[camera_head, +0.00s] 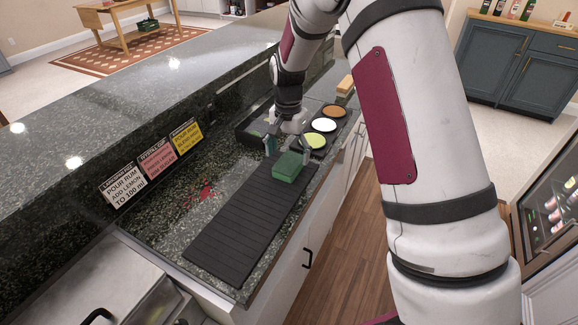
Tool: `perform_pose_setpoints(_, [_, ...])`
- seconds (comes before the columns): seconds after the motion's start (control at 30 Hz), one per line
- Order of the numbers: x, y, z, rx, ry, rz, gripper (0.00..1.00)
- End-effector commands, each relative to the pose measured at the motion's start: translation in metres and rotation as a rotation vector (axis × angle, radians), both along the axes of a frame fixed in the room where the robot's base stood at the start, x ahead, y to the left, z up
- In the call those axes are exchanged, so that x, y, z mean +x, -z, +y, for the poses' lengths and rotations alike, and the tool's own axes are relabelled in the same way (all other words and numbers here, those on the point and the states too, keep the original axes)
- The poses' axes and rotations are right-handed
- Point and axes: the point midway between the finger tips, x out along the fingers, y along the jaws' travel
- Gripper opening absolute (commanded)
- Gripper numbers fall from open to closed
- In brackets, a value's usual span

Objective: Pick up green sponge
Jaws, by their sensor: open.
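The green sponge (289,166) lies at the far end of a dark ribbed mat on the counter. It is a small green block. My gripper (287,148) is just above and beyond the sponge, pointing down, with its jaws open. One finger shows on each side, near the sponge's far edge. I cannot tell whether the fingers touch it.
The dark ribbed mat (236,224) runs along the narrow counter. Three instruction cards (155,158) lean against the raised ledge.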

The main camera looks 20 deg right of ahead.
Motion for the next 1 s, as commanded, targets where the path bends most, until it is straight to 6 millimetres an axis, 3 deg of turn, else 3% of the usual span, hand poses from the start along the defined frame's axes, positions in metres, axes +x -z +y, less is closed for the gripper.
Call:
perform_pose_setpoints(0.2, [0.0, 0.031, -0.002, 0.0, 0.001, 0.003, 0.78])
perform_pose_setpoints(0.53, [0.001, 0.04, -0.001, 0.0, 0.0, 0.0, 0.78])
perform_pose_setpoints(0.57, [0.001, 0.04, -0.001, 0.0, 0.0, 0.0, 0.75])
perform_pose_setpoints(0.6, [0.001, 0.04, -0.001, -0.001, 0.0, 0.001, 0.66])
perform_pose_setpoints(0.73, [0.001, 0.039, -0.001, -0.001, 0.0, 0.001, 0.45])
perform_pose_setpoints(1.0, [0.0, 0.039, -0.001, 0.0, 0.0, 0.001, 0.44])
